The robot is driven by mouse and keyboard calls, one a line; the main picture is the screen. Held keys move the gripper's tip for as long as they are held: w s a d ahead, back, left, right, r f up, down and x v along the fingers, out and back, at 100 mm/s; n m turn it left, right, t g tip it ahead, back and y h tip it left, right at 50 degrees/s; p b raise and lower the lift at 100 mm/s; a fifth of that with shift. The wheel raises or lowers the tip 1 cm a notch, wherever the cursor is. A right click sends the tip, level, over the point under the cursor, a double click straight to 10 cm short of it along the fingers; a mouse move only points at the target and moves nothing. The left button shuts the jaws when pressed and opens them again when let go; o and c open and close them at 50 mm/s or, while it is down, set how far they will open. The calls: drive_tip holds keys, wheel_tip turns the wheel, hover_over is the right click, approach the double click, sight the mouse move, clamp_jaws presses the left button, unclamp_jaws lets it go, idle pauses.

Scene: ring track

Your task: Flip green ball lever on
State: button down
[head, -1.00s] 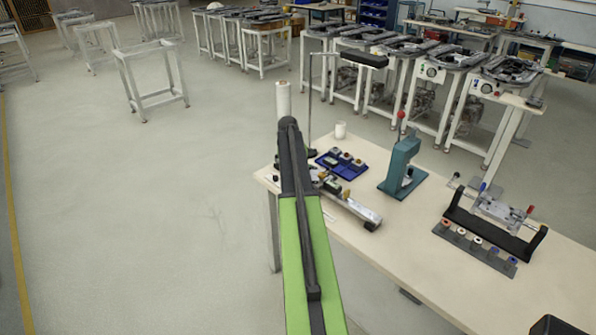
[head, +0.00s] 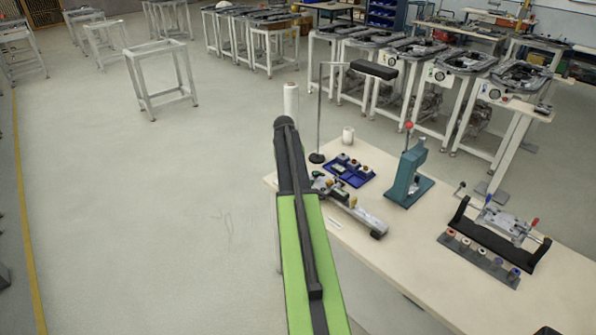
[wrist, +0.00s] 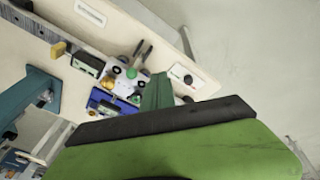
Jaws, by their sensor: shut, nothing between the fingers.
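A small fixture (head: 352,211) with a long metal rail lies on the table just right of my arm in the head view. A green ball (head: 318,174) shows at its left end, beside my arm's dark end section. In the wrist view a green ball (wrist: 145,73) sits near a pale plate with black knobs, with a yellow part beside it. Whether the lever is up or down is too small to tell.
A blue tray of small parts (head: 357,178) lies behind the fixture. A teal press (head: 405,178) stands to the right, and a black-handled fixture (head: 490,242) is farther right. A lamp stand (head: 319,120) and a white roll (head: 291,101) rise at the table's left end.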

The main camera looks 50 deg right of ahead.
drive_tip(key=d+p+v, duration=0.1)
drive_tip(key=p+v, duration=0.4)
drive_tip(key=v, duration=0.2)
drive_tip(key=shift+s+a+r, duration=0.15)
drive_tip(key=shift+s+r, duration=0.1)
drive_tip(key=shift+r, duration=0.15)
drive_tip(key=shift+f, duration=0.1)
drive_tip(key=shift+w, duration=0.1)
